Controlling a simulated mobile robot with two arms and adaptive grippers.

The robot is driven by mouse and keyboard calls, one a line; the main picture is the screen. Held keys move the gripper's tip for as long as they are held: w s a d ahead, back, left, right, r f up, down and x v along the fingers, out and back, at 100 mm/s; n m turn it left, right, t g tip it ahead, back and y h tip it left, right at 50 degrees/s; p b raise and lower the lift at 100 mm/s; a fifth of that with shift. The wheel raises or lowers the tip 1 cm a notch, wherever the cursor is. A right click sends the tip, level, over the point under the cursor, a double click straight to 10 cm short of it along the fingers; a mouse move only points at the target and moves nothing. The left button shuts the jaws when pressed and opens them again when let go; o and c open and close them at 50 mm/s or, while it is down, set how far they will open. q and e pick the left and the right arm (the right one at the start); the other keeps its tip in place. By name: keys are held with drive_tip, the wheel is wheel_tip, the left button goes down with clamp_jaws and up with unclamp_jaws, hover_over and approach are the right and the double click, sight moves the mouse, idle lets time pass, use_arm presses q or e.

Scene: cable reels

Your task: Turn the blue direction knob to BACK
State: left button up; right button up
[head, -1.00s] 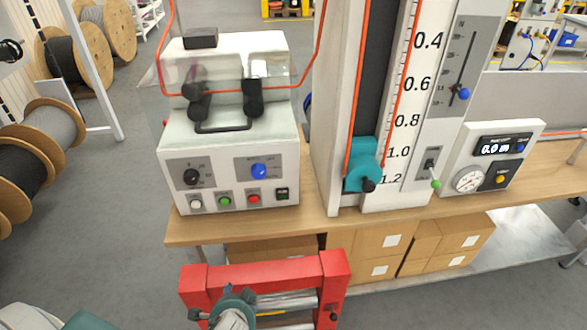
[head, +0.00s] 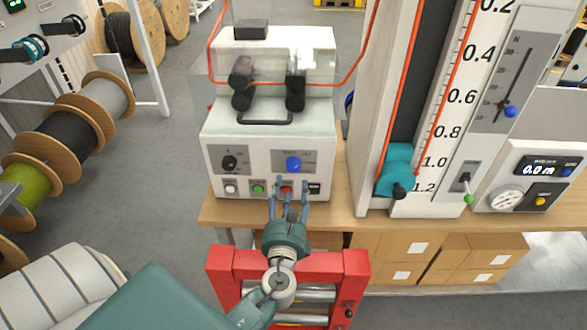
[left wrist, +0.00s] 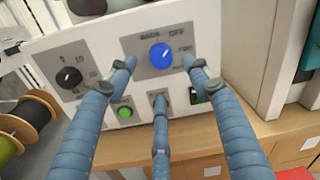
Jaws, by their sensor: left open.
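The blue direction knob (head: 293,164) is on a grey plate at the right of the white control box's front panel. In the left wrist view the knob (left wrist: 161,56) is at upper centre, with small labels around it, including OFF above right. I cannot tell clearly which way its pointer faces. My left gripper (head: 291,184) is open and empty, its three blue-grey fingers pointing at the panel just below the knob. In the left wrist view its fingers (left wrist: 160,77) spread on both sides of and below the knob, seemingly apart from it. My right gripper is out of view.
A black knob (head: 229,162) is left on the panel. Below are a white button (head: 231,188), a green button (head: 258,188) and a red button (head: 287,190), partly hidden by the gripper.

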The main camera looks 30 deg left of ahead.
sight(293, 169)
use_arm(q)
drive_tip(key=p+x, duration=0.1)
drive_tip(key=x, duration=0.5)
drive_tip(key=shift+w, duration=0.3)
drive_tip(key=shift+w+a+p, duration=0.3)
drive_tip(key=shift+w+a, duration=0.2)
drive_tip(key=shift+w, duration=0.1)
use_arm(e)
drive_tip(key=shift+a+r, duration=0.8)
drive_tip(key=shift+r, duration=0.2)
use_arm(q)
drive_tip(key=shift+c, duration=0.3)
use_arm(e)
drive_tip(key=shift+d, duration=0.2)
use_arm(q)
drive_tip(key=c, duration=1.1)
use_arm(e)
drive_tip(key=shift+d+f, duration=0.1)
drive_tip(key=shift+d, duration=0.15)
